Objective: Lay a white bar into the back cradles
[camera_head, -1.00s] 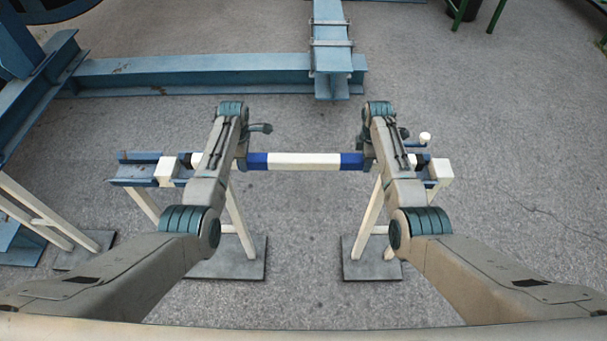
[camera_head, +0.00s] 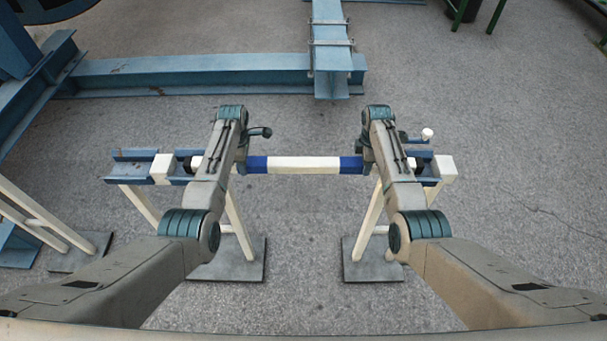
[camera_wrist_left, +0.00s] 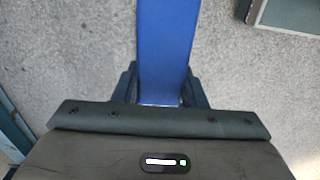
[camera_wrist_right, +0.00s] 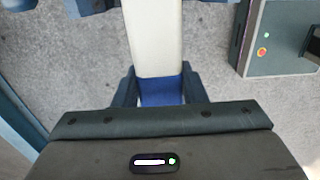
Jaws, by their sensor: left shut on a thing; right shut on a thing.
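The white bar (camera_head: 303,164) with blue bands near its held parts lies level across the middle of the head view. My left gripper (camera_head: 245,165) is shut on its left blue band, which fills the jaws in the left wrist view (camera_wrist_left: 163,60). My right gripper (camera_head: 363,165) is shut on its right blue band, also seen in the right wrist view (camera_wrist_right: 160,88). Blue channel-shaped cradles (camera_head: 127,169) stand on white-legged supports at left and right. My arms hide much of them, so I cannot tell whether the bar touches them.
White blocks show at the left cradle (camera_head: 163,166) and right cradle (camera_head: 445,168). A white knob (camera_head: 427,134) stands behind the right one. Blue steel beams (camera_head: 190,72) lie across the back. The floor between the stands is clear.

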